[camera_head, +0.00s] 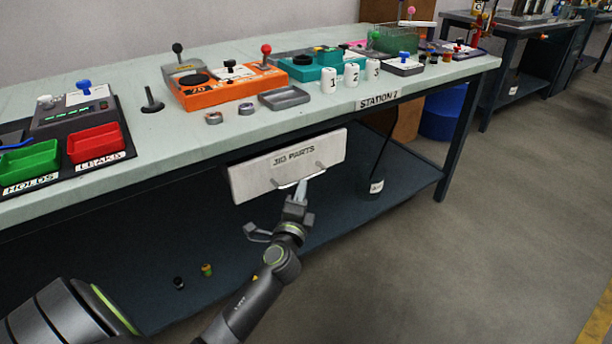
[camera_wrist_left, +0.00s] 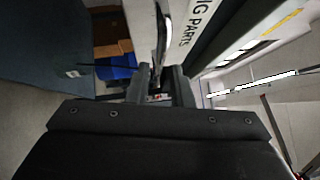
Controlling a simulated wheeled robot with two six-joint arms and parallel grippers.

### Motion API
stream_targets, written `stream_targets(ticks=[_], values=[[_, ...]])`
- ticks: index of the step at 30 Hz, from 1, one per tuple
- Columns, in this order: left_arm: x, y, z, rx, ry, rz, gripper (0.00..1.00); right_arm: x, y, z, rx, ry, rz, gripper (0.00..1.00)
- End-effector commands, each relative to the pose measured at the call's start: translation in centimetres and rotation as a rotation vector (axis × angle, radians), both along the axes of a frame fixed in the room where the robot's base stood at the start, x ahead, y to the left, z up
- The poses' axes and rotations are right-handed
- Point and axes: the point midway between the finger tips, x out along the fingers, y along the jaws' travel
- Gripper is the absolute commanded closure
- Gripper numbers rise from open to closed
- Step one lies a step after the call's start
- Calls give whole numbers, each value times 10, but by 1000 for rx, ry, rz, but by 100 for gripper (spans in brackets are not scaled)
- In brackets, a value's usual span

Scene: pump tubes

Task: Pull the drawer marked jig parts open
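The jig parts drawer (camera_head: 260,180) has a white front with black lettering and hangs under the bench top. Its thin metal bar handle (camera_head: 313,176) stands out from the front. My left gripper (camera_head: 301,186) is at the handle, pointing at the drawer front. In the left wrist view, the two fingers (camera_wrist_left: 161,84) stand apart, with a gap showing between them. The handle (camera_wrist_left: 163,42) runs down toward that gap; whether the fingers touch it is hidden. The lettered front also shows in the left wrist view (camera_wrist_left: 187,22). My right gripper is not in view.
The bench top (camera_head: 230,135) carries an orange device (camera_head: 225,92), red (camera_head: 95,143) and green (camera_head: 28,160) trays, and numbered white cups. A blue bin (camera_head: 440,115) stands behind. The floor on the right is clear.

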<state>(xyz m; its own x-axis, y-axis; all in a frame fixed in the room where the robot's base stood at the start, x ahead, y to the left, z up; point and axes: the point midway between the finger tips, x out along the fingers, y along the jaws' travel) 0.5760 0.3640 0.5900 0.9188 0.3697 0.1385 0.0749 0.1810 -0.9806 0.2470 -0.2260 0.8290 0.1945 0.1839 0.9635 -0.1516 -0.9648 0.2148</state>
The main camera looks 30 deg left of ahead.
Motion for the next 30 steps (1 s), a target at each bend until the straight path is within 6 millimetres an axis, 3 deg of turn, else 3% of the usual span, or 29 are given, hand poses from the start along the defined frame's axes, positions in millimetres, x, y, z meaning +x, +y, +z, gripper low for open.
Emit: stream_targets(ticks=[6,12,23,28,30], values=[[37,16,6,2,-2,2,80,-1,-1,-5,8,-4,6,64],[56,23,8,1,-1,1,80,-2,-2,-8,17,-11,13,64],[60,25,9,-1,0,1,80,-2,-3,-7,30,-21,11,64],[60,25,9,-1,0,1,100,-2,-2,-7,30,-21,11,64],[60,25,9,-1,0,1,100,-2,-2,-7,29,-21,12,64]])
